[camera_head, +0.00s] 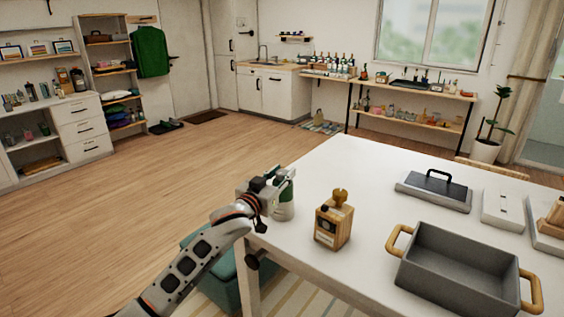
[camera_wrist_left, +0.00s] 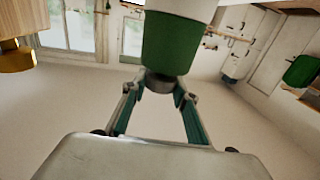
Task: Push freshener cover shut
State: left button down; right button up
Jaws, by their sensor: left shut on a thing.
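The freshener (camera_head: 284,210) is a rounded body, white below and green above. It stands at the left edge of the white table in the head view. In the left wrist view the freshener (camera_wrist_left: 172,42) fills the top middle, with a small dark grey part at the end of its green section. My left gripper (camera_head: 276,187) is shut on the freshener near its green upper part and hides part of it. In the left wrist view the fingers (camera_wrist_left: 160,92) meet around the grey part. I cannot tell how far the cover is open. My right gripper is not in view.
A wooden bottle-like box (camera_head: 328,224) with a round knob stands just right of the freshener. A grey tray (camera_head: 455,262) with wooden handles lies further right. A dark lidded item (camera_head: 434,190) and a white box (camera_head: 503,209) lie behind. The table (camera_head: 355,165) is clear towards its far left.

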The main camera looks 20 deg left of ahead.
pick_arm(q)
jog(key=shift+f, duration=0.4)
jog(key=c, duration=1.6)
grip_release()
jog(key=shift+a, duration=0.1)
jog(key=shift+o, duration=0.2)
jog(key=shift+r, duration=0.1)
jog(key=shift+s, duration=0.1)
jog(key=s+a, duration=0.2)
jog(key=s, duration=0.9)
jog(key=shift+s, duration=0.35)
jog(key=shift+a, duration=0.1)
